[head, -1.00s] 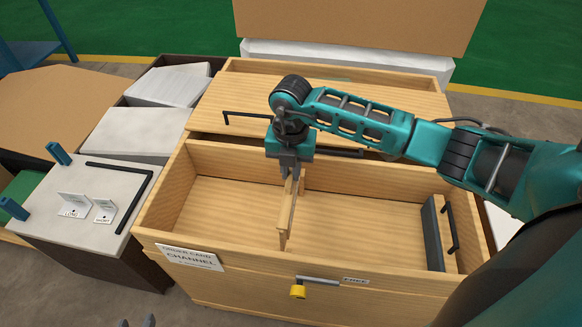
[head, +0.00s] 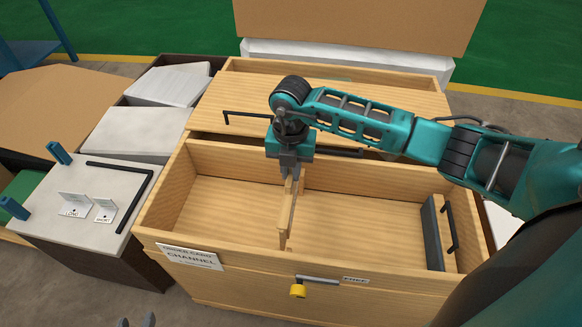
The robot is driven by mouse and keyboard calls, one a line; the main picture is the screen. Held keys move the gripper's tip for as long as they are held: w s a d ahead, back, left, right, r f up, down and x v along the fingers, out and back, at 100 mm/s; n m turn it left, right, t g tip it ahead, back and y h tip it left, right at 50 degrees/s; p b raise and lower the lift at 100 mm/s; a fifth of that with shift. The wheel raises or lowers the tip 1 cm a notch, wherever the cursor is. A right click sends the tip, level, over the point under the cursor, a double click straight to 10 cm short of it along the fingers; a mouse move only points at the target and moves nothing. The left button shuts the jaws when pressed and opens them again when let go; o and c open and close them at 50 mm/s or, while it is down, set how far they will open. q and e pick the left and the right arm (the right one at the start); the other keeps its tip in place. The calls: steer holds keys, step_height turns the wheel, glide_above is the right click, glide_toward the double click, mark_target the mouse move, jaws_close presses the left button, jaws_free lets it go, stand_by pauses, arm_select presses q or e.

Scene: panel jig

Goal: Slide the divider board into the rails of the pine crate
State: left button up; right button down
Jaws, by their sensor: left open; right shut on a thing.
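The pine crate (head: 365,272) stands open at the centre, with a card reading CHANNEL on its front left. The divider board (head: 286,228) stands upright across the middle of the crate, seen nearly edge-on. My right gripper (head: 289,173) comes in from the right and points down, shut on the top of the divider board. The rails are hard to make out; the board and gripper cover that area, so I cannot tell how the board sits in them. Only the fingertips of my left gripper (head: 137,321) show at the bottom edge, open and empty, in front of the crate.
A grey table (head: 75,225) at the left holds a black L-shaped bar (head: 150,180) and two small signs, LONG (head: 73,204) and SHORT (head: 104,210). A dark block with a black handle (head: 433,232) is inside the crate's right end. A yellow-tipped latch (head: 298,291) is on the front.

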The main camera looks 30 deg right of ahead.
arm_select(q)
steer(key=shift+w+d+f+b, duration=0.15)
steer(key=shift+f+b, duration=0.85)
steer(key=shift+b, duration=0.15)
arm_select(e)
steer(key=shift+f, duration=1.6)
arm_select(q)
steer(key=shift+w+d+h+b, duration=0.1)
steer(key=shift+d+h+b, duration=0.2)
steer(key=shift+b, duration=0.15)
arm_select(e)
steer(key=shift+f, duration=0.65)
arm_select(q)
steer(key=shift+f+b, duration=0.3)
steer(key=shift+f, duration=0.05)
arm_select(e)
steer(key=shift+f, duration=0.4)
arm_select(q)
steer(key=shift+w+d+b, duration=0.25)
steer(key=shift+b, duration=0.35)
arm_select(e)
steer(key=shift+f, duration=0.8)
arm_select(q)
steer(key=shift+d+f+b, duration=0.15)
steer(key=shift+f+b, duration=0.2)
arm_select(e)
steer(key=shift+f, duration=0.55)
